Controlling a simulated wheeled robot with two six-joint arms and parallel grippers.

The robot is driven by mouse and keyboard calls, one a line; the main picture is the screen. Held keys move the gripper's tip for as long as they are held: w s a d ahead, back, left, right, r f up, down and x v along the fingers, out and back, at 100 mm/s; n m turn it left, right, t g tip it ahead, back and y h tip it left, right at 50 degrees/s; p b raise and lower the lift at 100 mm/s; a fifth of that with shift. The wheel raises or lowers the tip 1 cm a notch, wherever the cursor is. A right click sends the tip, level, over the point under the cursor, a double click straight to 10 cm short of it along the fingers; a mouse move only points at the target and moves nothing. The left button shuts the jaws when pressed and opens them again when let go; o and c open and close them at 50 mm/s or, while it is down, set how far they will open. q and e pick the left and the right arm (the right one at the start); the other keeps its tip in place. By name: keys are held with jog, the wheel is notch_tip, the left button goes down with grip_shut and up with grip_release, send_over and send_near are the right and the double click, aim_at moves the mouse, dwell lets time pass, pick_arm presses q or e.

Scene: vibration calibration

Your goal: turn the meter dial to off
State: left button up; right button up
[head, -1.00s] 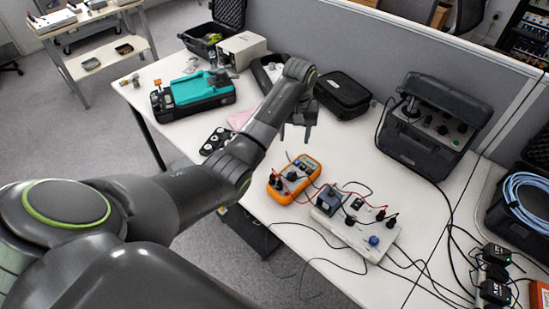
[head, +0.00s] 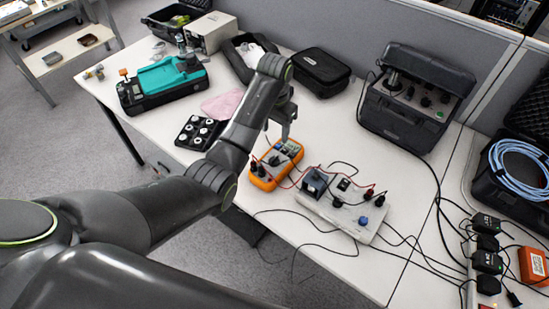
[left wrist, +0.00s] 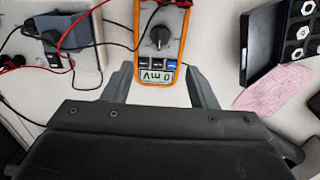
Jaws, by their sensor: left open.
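The orange meter (head: 262,182) lies on the white table, with probe leads plugged into it. In the left wrist view the meter (left wrist: 179,20) shows its dark round dial (left wrist: 160,36) with a pale pointer mark, and its display, upside down, seems to read 0 mV. My left gripper (head: 281,130) is over the display end of the meter. In the left wrist view my left gripper (left wrist: 161,84) has its two fingers apart, one on each side of the display end, with nothing between them touching. The dial is beyond the fingertips. My right gripper is not in view.
A white board (head: 335,215) with a dark block, a blue knob and several leads sits right of the meter. A black tray (head: 183,140) of round parts and a pink cloth (head: 222,104) lie to the left. A large black case (head: 405,125) stands behind.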

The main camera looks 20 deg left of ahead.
aim_at(275, 157)
pick_arm(q)
notch_tip(275, 157, down, 12)
jog(key=shift+r, duration=0.15)
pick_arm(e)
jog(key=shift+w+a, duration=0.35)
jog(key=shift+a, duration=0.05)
pick_arm(q)
jog(key=c, duration=1)
jog(key=shift+o, duration=0.2)
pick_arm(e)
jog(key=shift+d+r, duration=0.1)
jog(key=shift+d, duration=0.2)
pick_arm(q)
jog(key=shift+p, duration=0.35)
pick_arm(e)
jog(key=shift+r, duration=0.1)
